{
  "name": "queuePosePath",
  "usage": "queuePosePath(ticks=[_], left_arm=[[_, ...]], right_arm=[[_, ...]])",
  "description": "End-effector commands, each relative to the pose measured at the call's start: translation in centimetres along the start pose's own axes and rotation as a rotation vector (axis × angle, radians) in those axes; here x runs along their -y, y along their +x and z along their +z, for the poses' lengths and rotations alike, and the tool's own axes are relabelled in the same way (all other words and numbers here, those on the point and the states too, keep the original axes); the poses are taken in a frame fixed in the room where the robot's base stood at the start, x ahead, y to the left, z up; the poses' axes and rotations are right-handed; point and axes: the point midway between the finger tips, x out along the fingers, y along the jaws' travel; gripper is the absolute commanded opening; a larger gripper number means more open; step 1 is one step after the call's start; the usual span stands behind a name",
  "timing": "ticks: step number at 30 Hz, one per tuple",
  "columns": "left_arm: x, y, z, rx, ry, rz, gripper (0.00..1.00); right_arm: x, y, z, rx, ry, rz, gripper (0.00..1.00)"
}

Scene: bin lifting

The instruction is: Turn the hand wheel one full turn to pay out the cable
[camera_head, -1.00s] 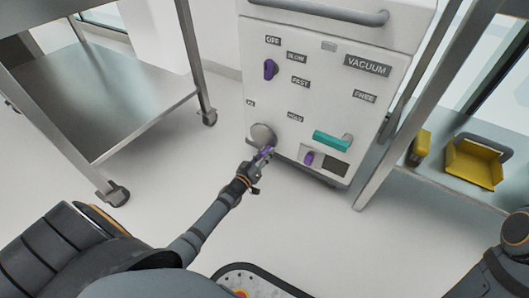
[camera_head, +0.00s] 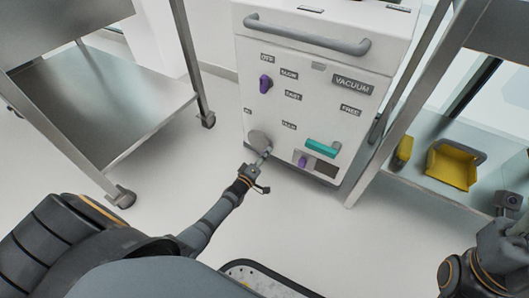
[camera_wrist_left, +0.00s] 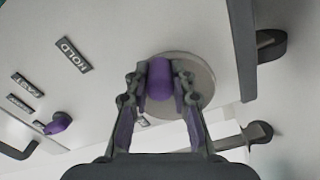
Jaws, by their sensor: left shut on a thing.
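The hand wheel is a grey disc (camera_head: 259,140) low on the white cabinet's front, left of the teal handle. Its purple knob (camera_wrist_left: 159,79) stands out in front of the disc in the left wrist view. My left gripper (camera_head: 264,155) is at the disc's lower right in the head view. In the left wrist view its two fingers (camera_wrist_left: 159,93) are shut on the purple knob, one on each side. The fingers hide part of the disc. No cable is visible.
The white cabinet (camera_head: 318,95) also carries a purple dial (camera_head: 265,83), a teal handle (camera_head: 322,148) and a grey bar (camera_head: 305,36). A metal cart (camera_head: 105,103) stands left. A shelf (camera_head: 412,178) with yellow bins (camera_head: 452,166) stands right. Floor between is clear.

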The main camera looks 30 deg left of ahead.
Motion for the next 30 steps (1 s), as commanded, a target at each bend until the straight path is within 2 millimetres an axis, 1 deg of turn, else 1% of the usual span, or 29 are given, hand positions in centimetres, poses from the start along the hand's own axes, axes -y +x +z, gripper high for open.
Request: queuePosePath(ticks=[1, 12, 21, 30], left_arm=[[-0.6, 0.0, -0.3, 0.000, -0.044, -0.001, 0.00], [-2.0, 0.0, -1.3, 0.000, -0.394, -0.001, 0.00], [-2.8, 0.0, -2.4, 0.000, -0.674, -0.001, 0.00], [-3.1, 0.0, -3.5, -0.001, -0.907, -0.001, 0.00]], right_arm=[[-0.1, 0.9, -0.1, -0.001, 0.001, 0.002, 0.40], [-0.8, 3.6, -0.5, -0.011, 0.017, 0.015, 0.40], [-1.0, 5.2, -0.7, -0.010, 0.028, 0.014, 0.40], [-1.1, 6.2, -0.8, -0.009, 0.038, 0.008, 0.40]])
